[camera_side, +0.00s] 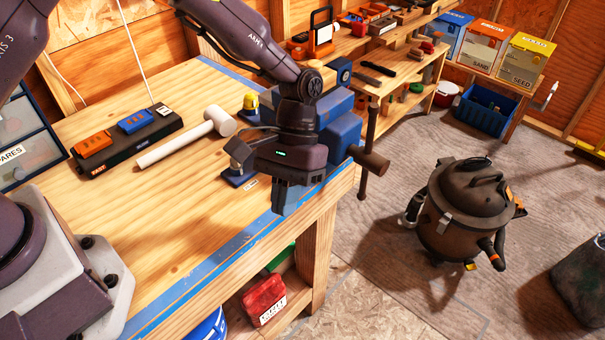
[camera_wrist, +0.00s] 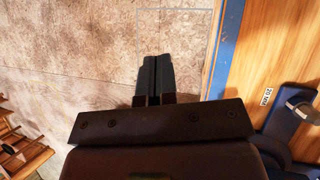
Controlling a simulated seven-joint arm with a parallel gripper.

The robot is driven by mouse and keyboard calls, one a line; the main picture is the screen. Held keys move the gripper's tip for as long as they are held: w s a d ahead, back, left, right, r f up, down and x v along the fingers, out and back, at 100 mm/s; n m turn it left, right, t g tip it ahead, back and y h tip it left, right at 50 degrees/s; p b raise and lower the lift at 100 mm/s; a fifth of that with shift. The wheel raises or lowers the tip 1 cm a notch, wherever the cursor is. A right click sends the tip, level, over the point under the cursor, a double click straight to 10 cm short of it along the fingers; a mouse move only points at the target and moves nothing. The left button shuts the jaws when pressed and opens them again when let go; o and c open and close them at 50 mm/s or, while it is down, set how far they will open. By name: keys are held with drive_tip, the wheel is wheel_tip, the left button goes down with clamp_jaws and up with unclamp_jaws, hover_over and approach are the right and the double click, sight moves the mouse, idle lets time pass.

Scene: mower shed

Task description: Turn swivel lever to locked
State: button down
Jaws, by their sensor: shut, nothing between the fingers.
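A blue vise (camera_side: 341,133) stands at the bench's right corner, partly hidden behind my gripper. Part of its blue base (camera_side: 234,179) shows left of my gripper. In the wrist view a blue base part (camera_wrist: 285,130) is at the right edge, with a grey metal lever-like piece (camera_wrist: 304,108) on it. I cannot tell for sure that this is the swivel lever, or its setting. My gripper (camera_side: 285,208) points down by the bench's front edge. Its fingers (camera_wrist: 154,68) are together and empty, over the floor in the wrist view and apart from the blue base.
The wooden bench (camera_side: 200,210) has blue tape along its edge. A white mallet (camera_side: 190,136) and a black tray with orange and blue blocks (camera_side: 125,138) lie left of the vise. A dark vacuum (camera_side: 465,210) stands on the floor at right. The floor before the bench is open.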

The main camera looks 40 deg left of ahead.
drive_tip(key=w+d+r+m+t+y, duration=0.1)
drive_tip(key=w+r+m+t+y, duration=0.1)
drive_tip(key=w+m+y, duration=0.35)
drive_tip(key=w+d+r+m+t+y, duration=0.1)
drive_tip(key=w+r+m+t+y, duration=0.15)
drive_tip(key=w+m, duration=0.6)
drive_tip(key=s+a+f+m+h, duration=0.1)
drive_tip(key=s+a+f+m, duration=0.1)
drive_tip(key=s+a+f, duration=0.2)
drive_tip(key=shift+s+a+f+m, duration=0.25)
drive_tip(key=shift+a+f, duration=1.2)
drive_tip(key=shift+f, duration=1.75)
drive_tip(key=shift+s+a+m+t, duration=0.5)
drive_tip(key=shift+a+m+t, duration=0.1)
drive_tip(key=shift+m, duration=0.65)
drive_tip(key=shift+d, duration=0.1)
